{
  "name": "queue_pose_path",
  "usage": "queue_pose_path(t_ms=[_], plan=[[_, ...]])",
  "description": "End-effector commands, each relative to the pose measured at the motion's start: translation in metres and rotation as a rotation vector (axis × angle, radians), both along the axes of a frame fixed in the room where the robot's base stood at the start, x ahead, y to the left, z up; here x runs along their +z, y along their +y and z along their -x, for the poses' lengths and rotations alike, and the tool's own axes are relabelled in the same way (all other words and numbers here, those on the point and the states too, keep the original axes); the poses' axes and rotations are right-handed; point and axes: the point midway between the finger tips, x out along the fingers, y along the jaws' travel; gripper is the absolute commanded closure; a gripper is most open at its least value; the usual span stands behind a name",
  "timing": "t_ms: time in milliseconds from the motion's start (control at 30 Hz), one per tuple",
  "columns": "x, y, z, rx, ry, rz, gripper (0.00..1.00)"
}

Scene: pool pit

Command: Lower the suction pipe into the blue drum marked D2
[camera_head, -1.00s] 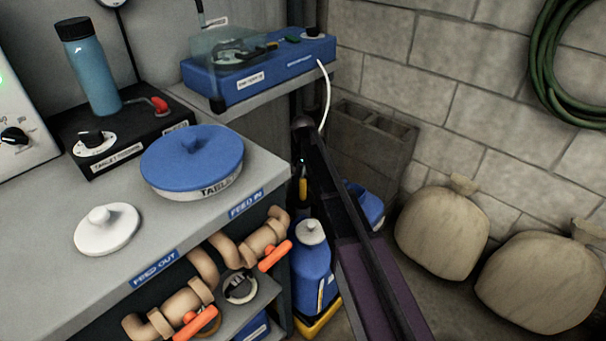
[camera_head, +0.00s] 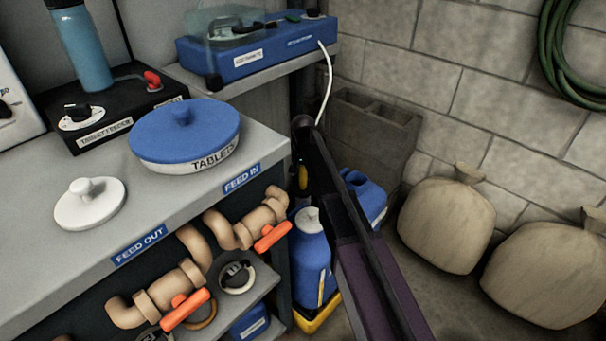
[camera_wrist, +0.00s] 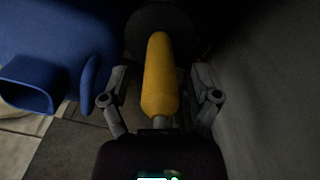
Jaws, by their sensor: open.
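The suction pipe shows a yellow sleeve (camera_wrist: 160,75) in the wrist view, with a grey rod at its near end and a dark round part at its far end. My gripper (camera_wrist: 160,98) is open, one finger on each side of the sleeve; contact cannot be told. The sleeve (camera_head: 303,176) also shows in the head view below my arm's end, where my fingers are hidden. An open-necked blue drum (camera_head: 374,192) stands right of it, partly behind my arm; a blue drum (camera_wrist: 60,40) fills the wrist view's left. A capped blue drum (camera_head: 311,262) stands nearer. No D2 mark is readable.
The capped drum stands in a yellow tray (camera_head: 318,317). The bench (camera_head: 215,195) with pipes and orange valve handles is left. A blue pump unit (camera_head: 255,60) sits on a shelf, its white hose (camera_head: 329,85) hanging down. Concrete blocks (camera_head: 375,130) and sacks (camera_head: 447,222) stand behind and right.

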Motion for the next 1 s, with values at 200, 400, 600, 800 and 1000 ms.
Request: queue_pose_path(t_ms=[200,400,600,800,1000], plan=[[0.0001,-0.0001,-0.0001,0.0,0.0,0.0,0.2],[0.0001,-0.0002,-0.0001,0.0,0.0,0.0,0.68],[0.0,-0.0002,-0.0001,0.0,0.0,0.0,1.0],[0.0001,-0.0002,-0.0001,0.0,0.0,0.0,1.0],[0.0067,-0.0001,-0.0001,0.0,0.0,0.0,1.0]])
